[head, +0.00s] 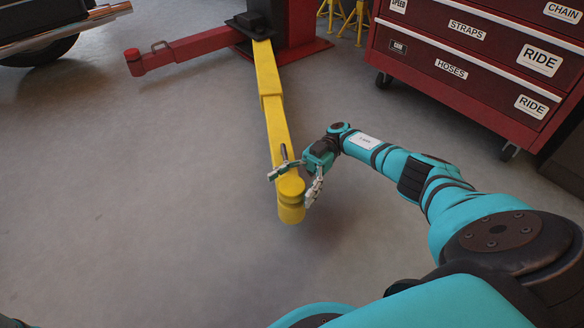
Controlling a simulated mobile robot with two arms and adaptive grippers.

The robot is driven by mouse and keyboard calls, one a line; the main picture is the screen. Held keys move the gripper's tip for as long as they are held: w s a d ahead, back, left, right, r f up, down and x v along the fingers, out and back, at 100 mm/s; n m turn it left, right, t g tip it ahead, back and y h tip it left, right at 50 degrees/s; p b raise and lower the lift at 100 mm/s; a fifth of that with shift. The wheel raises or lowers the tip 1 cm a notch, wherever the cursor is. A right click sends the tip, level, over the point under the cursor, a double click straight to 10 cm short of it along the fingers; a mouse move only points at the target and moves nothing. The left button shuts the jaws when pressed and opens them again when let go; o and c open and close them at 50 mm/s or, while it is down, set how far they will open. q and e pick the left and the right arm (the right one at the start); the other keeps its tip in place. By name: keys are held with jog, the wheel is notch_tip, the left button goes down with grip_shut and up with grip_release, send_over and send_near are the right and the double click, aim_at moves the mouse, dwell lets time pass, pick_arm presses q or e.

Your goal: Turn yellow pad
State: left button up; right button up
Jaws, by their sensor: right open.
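The yellow pad (291,187) is a round yellow piece at the near end of the long yellow lift arm (270,95). My right gripper (294,186) is at the pad, with its fingers open. One finger reaches over the lift arm on the pad's far left side and the other is at the pad's right side. I cannot tell whether either finger touches it. My left gripper is not in view.
A red lift arm (185,48) with a red pad (134,62) reaches left from the red lift base (300,50). A red tool cabinet (470,75) on casters stands at the right. A vehicle wheel (40,52) shows at the top left. The grey floor is clear at left and in front.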

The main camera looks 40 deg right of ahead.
aim_at(292, 186)
notch_tip(292, 186, up, 7)
dwell(0.3)
